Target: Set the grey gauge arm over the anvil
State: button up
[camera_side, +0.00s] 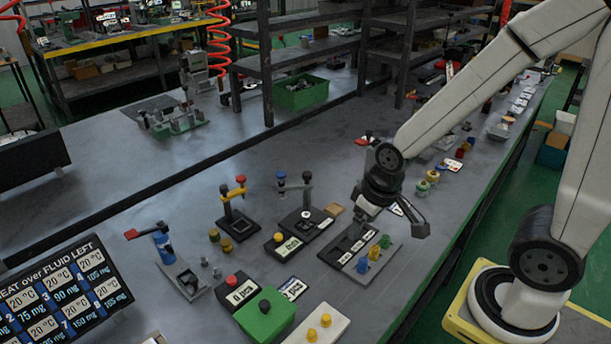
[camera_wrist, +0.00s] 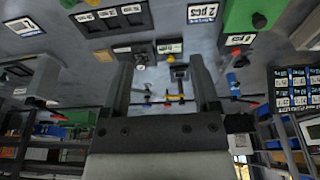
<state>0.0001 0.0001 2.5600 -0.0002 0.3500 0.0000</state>
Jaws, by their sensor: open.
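In the side view a small stand with a grey arm (camera_side: 294,187) rises from a dark base plate (camera_side: 318,228). The arm points left from its post and has a blue knob (camera_side: 281,175) at its left end. A small pale disc (camera_side: 306,214), perhaps the anvil, sits on the plate near the post's foot. I cannot tell whether the arm lies over it. My gripper (camera_side: 394,218) is right of this stand, apart from it. In the wrist view my gripper (camera_wrist: 163,80) is open, with nothing held between its fingers.
A similar stand with a yellow arm (camera_side: 234,191) is left of the grey one. A dark tray (camera_side: 352,245) with blue, yellow and green pegs lies below my gripper. A blue clamp with a red lever (camera_side: 160,240), a green block (camera_side: 264,318) and a screen (camera_side: 62,290) are nearer the front.

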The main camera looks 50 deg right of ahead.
jog(key=shift+c, duration=0.3)
jog(key=w+d+f+n+t, duration=0.15)
jog(key=w+d+t, duration=0.3)
jog(key=w, duration=0.55)
jog(key=w+d+f+n+t, duration=0.15)
jog(key=w+d+t, duration=0.35)
jog(key=w, duration=0.5)
jog(key=w+d+f+n+t+y, duration=0.1)
jog(key=d+f+n+t+y, duration=0.1)
jog(key=d+f+t+y, duration=0.2)
jog(key=shift+w+d+f+y, duration=0.3)
jog(key=shift+d+f+y, duration=0.95)
jog(key=shift+y, duration=0.85)
jog(key=shift+w+d+r, duration=0.1)
jog(key=shift+r, duration=0.1)
jog(key=shift+x, duration=3.8)
